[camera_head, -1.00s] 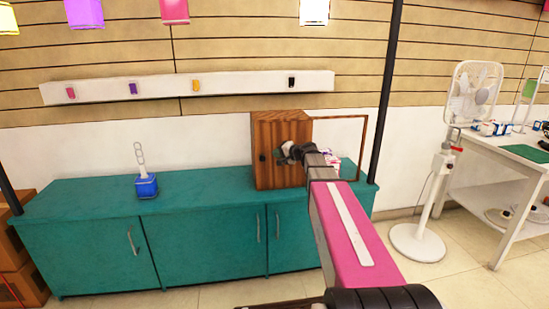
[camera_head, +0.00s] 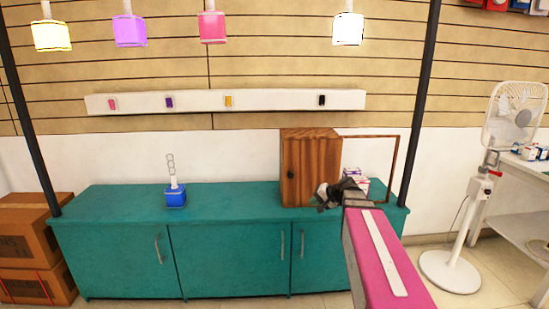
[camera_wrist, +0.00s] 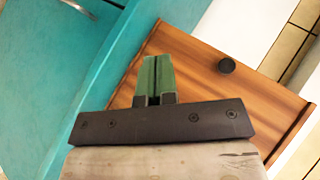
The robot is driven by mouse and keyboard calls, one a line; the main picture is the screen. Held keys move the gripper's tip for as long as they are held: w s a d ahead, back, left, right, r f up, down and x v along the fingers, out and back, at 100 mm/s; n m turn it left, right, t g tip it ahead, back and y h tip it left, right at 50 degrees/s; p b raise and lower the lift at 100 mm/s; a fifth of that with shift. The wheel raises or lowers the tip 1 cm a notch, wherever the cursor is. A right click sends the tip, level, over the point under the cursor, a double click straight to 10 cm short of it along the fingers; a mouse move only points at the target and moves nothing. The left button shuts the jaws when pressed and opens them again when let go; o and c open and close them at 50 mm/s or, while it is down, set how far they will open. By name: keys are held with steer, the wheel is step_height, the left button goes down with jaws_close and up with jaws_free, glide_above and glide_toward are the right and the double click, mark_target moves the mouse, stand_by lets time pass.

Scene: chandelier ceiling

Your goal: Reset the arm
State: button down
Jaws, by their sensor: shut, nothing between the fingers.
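My gripper (camera_wrist: 157,77) shows in the wrist view with its two green fingers together and nothing between them. In the head view my gripper (camera_head: 322,197) is in front of the wooden box (camera_head: 305,170) on the teal cabinet (camera_head: 110,208). My pink arm reaches up to it from the lower right. In the wrist view the box's wooden face (camera_wrist: 190,85) and dark round knob (camera_wrist: 227,65) lie beyond the fingers. I cannot tell whether the gripper touches the box.
A blue pot (camera_head: 175,197) stands on the cabinet's left part, with clear top between it and the box. A wire-like brown frame (camera_head: 398,170) is right of the box. A white fan (camera_head: 450,270) stands at right, cardboard boxes (camera_head: 25,232) at left. Coloured lamps (camera_head: 130,30) hang above.

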steer(key=s+f+n+g+h, duration=0.4)
steer(key=s+f+g+h, duration=0.2)
steer(key=s+f, duration=1)
steer(key=s+h, duration=0.2)
steer(key=s, duration=0.2)
steer(key=shift+a+f+g, duration=0.4)
